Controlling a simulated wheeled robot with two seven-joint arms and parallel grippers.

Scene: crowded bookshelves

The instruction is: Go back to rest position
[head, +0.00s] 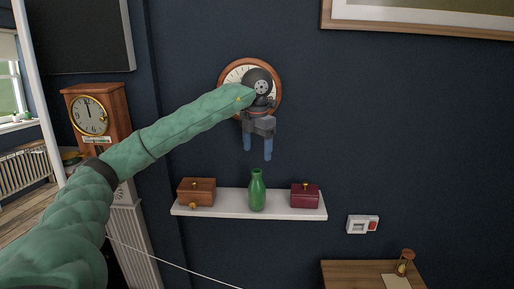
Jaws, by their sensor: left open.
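My left arm, in a green sleeve, reaches in from the left in the head view. My left gripper (257,152) points down with its two blue fingers apart and nothing between them. It hangs in front of the dark wall, above the green bottle (257,192) on the white shelf (222,210). A gap shows between the fingertips and the bottle's top. My wrist covers part of a round wall clock (235,72) behind it. My right gripper is not in the picture.
A brown box (196,193) and a dark red box (305,196) flank the bottle. A tall clock (112,105) stands at left. A wall switch (362,225) and a wooden table (345,273) with an hourglass (404,263) are at lower right. The wall right of the gripper is clear.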

